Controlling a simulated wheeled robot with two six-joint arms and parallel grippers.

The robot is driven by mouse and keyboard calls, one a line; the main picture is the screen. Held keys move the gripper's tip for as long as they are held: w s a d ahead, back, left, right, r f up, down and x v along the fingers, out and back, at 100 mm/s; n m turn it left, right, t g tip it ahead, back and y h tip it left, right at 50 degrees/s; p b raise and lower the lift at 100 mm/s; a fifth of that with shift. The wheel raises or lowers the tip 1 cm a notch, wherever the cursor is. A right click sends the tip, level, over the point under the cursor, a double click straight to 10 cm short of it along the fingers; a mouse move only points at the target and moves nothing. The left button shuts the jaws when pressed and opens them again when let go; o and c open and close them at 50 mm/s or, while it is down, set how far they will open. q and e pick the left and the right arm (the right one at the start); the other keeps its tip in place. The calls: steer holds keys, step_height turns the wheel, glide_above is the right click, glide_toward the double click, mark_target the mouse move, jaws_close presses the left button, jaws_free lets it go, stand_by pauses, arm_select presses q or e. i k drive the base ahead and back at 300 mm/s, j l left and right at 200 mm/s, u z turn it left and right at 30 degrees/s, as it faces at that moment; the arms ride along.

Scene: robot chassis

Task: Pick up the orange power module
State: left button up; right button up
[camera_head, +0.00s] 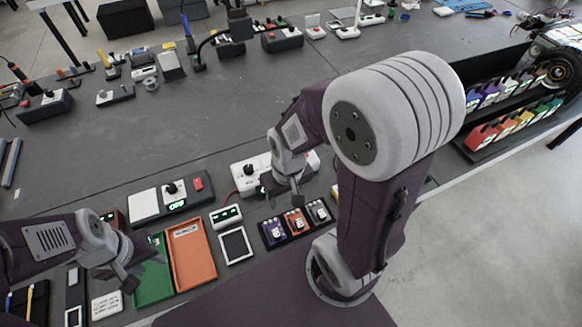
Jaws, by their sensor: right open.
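A small orange module (296,223) stands in a dark tray (291,239) near the table's front edge, between a purple module (275,231) and a grey-white module (319,211). My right gripper (295,190) hangs above and behind this tray, apart from the modules, open with nothing seen in it. The upper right arm covers part of the table to its right. My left gripper (128,279) is at the lower left, by a green tray; whether its jaws are open is too unclear to tell.
A green tray (152,288) and an orange tray (192,254) lie left of the modules. A white-framed pad (236,246) and boxes with knobs (171,198) stand nearby. A rack at right holds coloured modules (482,136). The table's middle (190,125) is clear.

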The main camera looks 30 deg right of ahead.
mark_target(297, 220)
steer(key=z, duration=1.3)
